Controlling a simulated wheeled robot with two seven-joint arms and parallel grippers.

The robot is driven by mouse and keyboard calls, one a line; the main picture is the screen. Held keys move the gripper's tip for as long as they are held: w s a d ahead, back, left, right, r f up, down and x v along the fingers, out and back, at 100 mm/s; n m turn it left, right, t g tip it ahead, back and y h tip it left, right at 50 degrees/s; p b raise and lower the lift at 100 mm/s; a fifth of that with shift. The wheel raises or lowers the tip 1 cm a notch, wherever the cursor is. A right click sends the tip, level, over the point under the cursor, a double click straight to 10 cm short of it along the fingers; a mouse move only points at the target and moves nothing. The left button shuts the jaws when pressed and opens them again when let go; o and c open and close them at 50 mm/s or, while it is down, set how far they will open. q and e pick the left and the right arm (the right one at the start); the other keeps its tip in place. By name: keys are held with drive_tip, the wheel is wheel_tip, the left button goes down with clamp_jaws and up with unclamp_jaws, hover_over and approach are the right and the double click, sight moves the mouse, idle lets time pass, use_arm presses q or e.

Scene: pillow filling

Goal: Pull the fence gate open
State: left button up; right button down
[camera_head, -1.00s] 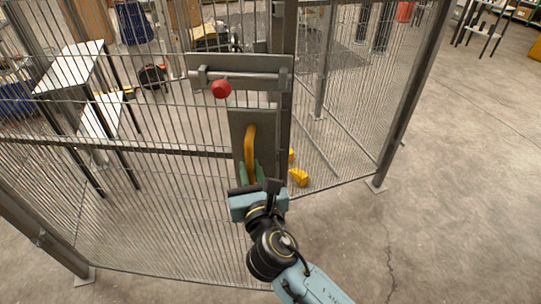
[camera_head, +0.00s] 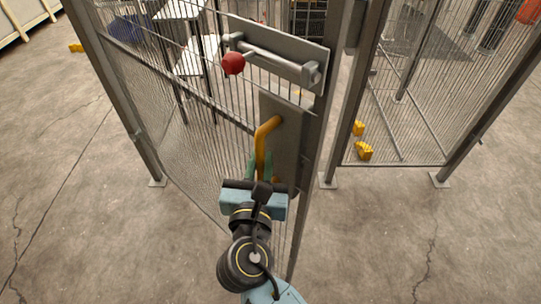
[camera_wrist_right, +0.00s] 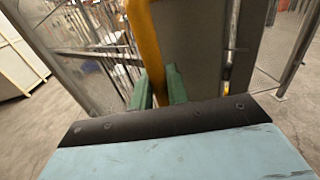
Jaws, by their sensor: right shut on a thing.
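The fence gate (camera_head: 190,95) is a grey wire-mesh panel in a metal frame. It stands swung out, with a gap between its edge and the fixed post (camera_head: 344,110). A yellow handle (camera_head: 265,140) sits on a grey plate (camera_head: 291,125) on the gate; it also shows in the wrist view (camera_wrist_right: 143,35). A latch bar with a red knob (camera_head: 233,63) is above it. My right gripper (camera_head: 262,168) is shut on the lower part of the handle; its green fingers (camera_wrist_right: 160,88) flank it in the wrist view. My left gripper is not in view.
The fixed mesh fence (camera_head: 420,90) stands to the right, with yellow blocks (camera_head: 364,151) on the floor by its foot. White tables (camera_head: 196,55) stand behind the gate mesh. The concrete floor in front is largely clear.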

drive_tip(key=shift+w+d, duration=0.1)
drive_tip(key=shift+w, duration=0.05)
drive_tip(key=c, duration=1.5)
unclamp_jaws()
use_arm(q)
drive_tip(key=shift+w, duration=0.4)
use_arm(e)
drive_tip(key=shift+o, duration=0.2)
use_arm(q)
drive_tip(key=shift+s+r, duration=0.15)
use_arm(e)
drive_tip(key=shift+r, duration=0.15)
